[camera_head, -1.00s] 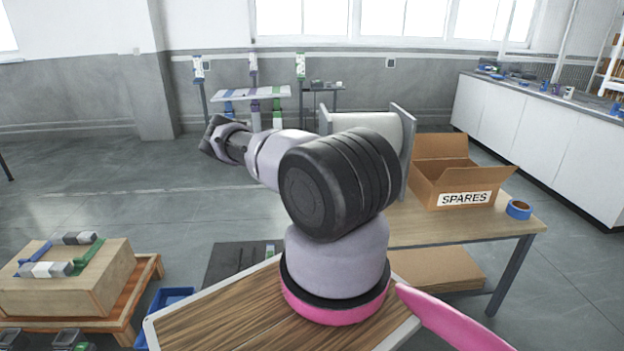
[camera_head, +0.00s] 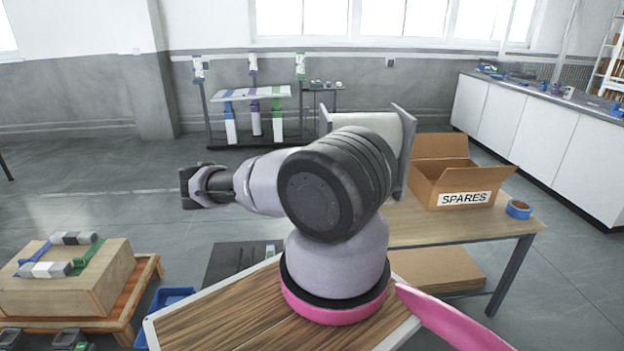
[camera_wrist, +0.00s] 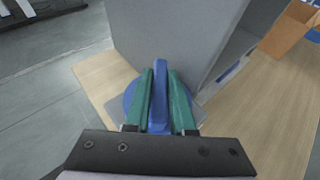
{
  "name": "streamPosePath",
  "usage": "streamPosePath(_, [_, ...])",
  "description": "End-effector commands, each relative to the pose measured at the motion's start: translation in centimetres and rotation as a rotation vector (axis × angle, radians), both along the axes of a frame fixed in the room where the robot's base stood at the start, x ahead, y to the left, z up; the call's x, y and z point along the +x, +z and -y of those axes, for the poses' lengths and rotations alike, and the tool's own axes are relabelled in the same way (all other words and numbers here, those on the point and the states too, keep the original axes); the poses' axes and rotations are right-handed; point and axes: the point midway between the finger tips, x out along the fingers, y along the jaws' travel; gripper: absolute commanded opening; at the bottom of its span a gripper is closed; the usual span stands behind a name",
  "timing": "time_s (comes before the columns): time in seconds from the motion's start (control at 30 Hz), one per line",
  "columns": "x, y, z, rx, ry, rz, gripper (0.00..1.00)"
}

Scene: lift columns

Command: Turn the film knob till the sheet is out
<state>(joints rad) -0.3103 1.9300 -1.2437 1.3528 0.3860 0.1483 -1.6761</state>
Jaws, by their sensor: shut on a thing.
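The film knob (camera_wrist: 159,95) is blue, with a raised grip bar on a round disc. It sits at the grey side plate of the film stand (camera_wrist: 175,35). My gripper (camera_wrist: 160,76) has its two green fingers on either side of the grip bar, shut on it. In the head view the stand shows as grey side plates (camera_head: 404,150) with a pale white roll or sheet (camera_head: 365,124) between them, partly behind my arm. My gripper and the knob are hidden there. I cannot tell how much sheet is out.
The stand is on a wooden table (camera_head: 430,225) beside an open cardboard box marked SPARES (camera_head: 465,185) and a blue tape roll (camera_head: 518,209). A wooden block with grey and coloured parts (camera_head: 70,285) is at lower left. Open floor lies to the left.

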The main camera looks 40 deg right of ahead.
Motion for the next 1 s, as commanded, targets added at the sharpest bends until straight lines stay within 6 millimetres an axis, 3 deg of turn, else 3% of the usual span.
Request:
streamPosePath(0.5, [0.26,0.12,0.15,0.005,-0.46,0.007,0.0])
streamPosePath(1.0, [0.13,0.05,0.09,0.003,-0.656,0.005,0.0])
